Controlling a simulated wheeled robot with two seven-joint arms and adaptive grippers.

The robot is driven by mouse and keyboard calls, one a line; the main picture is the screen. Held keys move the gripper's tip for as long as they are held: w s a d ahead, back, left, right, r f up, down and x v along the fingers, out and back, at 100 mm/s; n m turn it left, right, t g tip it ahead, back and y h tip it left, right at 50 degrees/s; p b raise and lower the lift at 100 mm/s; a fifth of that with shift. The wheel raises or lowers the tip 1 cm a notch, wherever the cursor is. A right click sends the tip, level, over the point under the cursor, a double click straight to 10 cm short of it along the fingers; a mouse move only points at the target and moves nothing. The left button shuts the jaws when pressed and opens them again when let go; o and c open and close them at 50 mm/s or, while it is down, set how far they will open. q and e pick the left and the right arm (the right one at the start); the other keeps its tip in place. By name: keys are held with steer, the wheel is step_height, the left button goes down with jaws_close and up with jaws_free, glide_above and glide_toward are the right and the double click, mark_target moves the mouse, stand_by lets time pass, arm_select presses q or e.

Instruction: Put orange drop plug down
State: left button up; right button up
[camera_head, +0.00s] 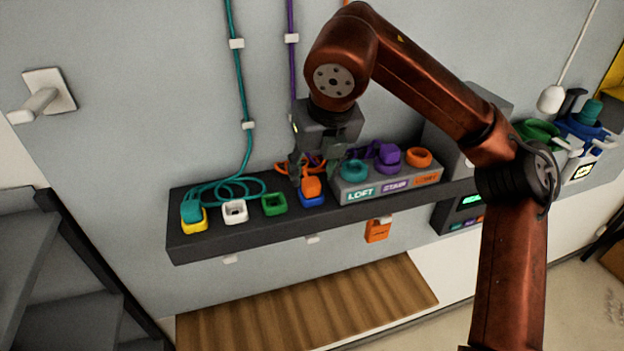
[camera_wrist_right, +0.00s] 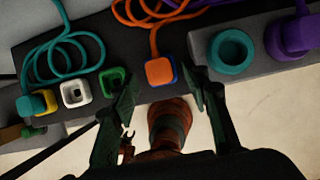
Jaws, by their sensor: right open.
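The orange drop plug (camera_head: 311,186) sits in the blue socket (camera_head: 313,201) on the dark shelf. In the right wrist view the plug (camera_wrist_right: 160,71) shows a blue rim around it, with its orange cord running up behind. My right gripper (camera_head: 313,174) is open at the plug. In the wrist view its fingertips stand on either side of the plug, with gaps between. In the head view the gripper partly hides the cord. My left gripper is not in view.
Left of it on the shelf (camera_head: 185,248) are a green socket (camera_head: 274,204), a white socket (camera_head: 235,212) and a teal plug (camera_head: 191,211) in a yellow socket (camera_head: 195,226). Close on the right stands a grey box (camera_head: 346,186) labelled LOFT, with teal, purple and orange rings.

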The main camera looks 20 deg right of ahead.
steer(key=v, duration=0.8)
steer(key=shift+s+r, duration=0.2)
steer(key=shift+r, duration=0.15)
steer(key=shift+a, duration=0.1)
stand_by(1.3)
